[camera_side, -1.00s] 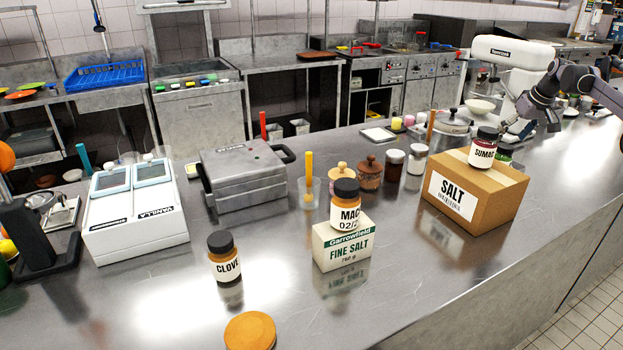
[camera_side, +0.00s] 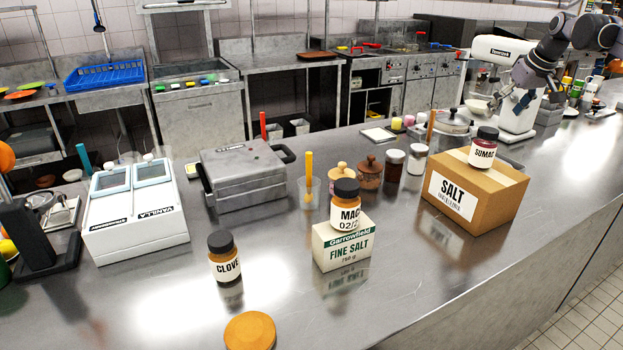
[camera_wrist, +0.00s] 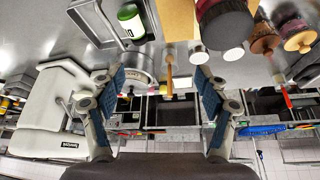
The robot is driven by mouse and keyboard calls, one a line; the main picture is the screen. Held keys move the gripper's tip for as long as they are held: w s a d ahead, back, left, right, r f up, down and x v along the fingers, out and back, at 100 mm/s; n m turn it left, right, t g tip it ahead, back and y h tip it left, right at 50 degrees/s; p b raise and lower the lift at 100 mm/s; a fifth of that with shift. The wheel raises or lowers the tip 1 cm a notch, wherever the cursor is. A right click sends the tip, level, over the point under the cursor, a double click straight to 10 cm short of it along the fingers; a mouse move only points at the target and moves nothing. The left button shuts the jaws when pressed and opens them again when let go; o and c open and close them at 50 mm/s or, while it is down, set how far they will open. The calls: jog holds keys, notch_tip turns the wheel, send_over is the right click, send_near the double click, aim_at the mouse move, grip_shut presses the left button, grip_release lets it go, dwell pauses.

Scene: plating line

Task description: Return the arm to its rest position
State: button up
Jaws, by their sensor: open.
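My gripper (camera_side: 507,104) is at the upper right of the side view, raised above the counter in front of the white stand mixer (camera_side: 497,60). In the wrist view my gripper (camera_wrist: 162,95) has its two blue-padded fingers spread wide with nothing held between them. The sumac jar (camera_side: 483,148) stands upright on the cardboard salt box (camera_side: 490,198), left of and below my gripper. The mace jar (camera_side: 345,203) stands on the fine salt carton (camera_side: 343,245). The clove jar (camera_side: 224,258) stands on the counter.
A lidded pot (camera_side: 454,122) and a pale bowl (camera_side: 477,106) stand near the mixer. A vanilla-labelled white machine (camera_side: 137,215) and a grey press (camera_side: 245,175) stand at left. A round wooden lid or board (camera_side: 250,331) lies at the front. The right front counter (camera_side: 570,190) is clear.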

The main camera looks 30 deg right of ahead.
jog(key=s+a, duration=0.4)
jog(key=a, duration=0.9)
jog(key=s+a+f+n+t+y, duration=0.1)
jog(key=s+a+f+n+t, duration=0.1)
jog(key=s+a+f, duration=1.4)
jog(key=shift+s+a+n, duration=0.4)
jog(key=shift+s+a, duration=0.35)
jog(key=shift+a, duration=0.45)
